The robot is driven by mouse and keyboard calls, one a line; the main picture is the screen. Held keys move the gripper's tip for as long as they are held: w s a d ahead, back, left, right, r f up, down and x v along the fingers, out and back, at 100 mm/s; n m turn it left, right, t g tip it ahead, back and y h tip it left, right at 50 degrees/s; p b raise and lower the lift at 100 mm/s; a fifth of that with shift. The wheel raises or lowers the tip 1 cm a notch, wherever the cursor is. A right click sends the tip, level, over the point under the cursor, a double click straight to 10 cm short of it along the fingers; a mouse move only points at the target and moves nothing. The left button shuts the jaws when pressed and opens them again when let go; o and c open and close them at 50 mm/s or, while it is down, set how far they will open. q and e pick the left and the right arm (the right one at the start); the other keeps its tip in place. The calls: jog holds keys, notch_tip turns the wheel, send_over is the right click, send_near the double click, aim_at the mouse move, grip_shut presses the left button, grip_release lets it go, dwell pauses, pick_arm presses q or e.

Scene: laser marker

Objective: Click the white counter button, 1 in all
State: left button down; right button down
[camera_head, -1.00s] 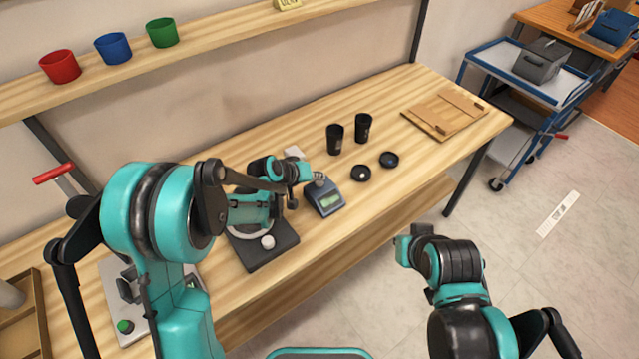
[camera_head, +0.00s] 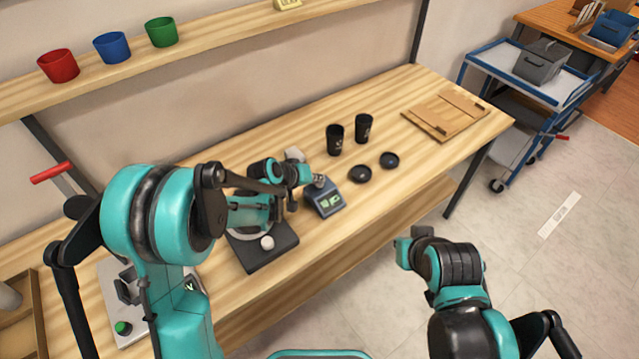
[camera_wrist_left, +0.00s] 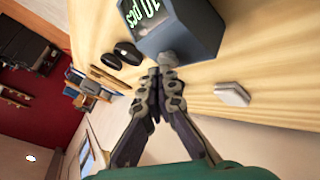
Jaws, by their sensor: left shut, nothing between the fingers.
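The counter (camera_head: 325,203) is a blue-grey box with a sloped front and a dark display with bright green characters. It stands on the wooden bench, and fills the upper middle of the left wrist view (camera_wrist_left: 190,28). Its pale round button (camera_wrist_left: 168,58) sticks out of the box, and also shows in the head view (camera_head: 319,181). My left gripper (camera_wrist_left: 159,74) is shut and empty, with its fingertips right at the button. I cannot tell whether they touch it. My right arm shows at lower right in the head view, but its gripper does not.
A small white block (camera_wrist_left: 232,94) lies beside the counter. A black base with a white knob (camera_head: 267,243) stands left of it. Two black cups (camera_head: 335,140) (camera_head: 364,128) and two black round pieces (camera_head: 360,174) (camera_head: 390,160) are to the right, before a wooden board (camera_head: 445,116).

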aim_at(318, 185)
pick_arm(q)
jog(key=shift+f, duration=0.2)
jog(key=shift+r, duration=0.1)
dwell(0.4)
jog(key=shift+r+p, duration=0.45)
jog(key=shift+r, duration=0.4)
jog(key=shift+r+p, duration=1.8)
jog(key=shift+r, duration=0.75)
jog(key=shift+f, duration=0.1)
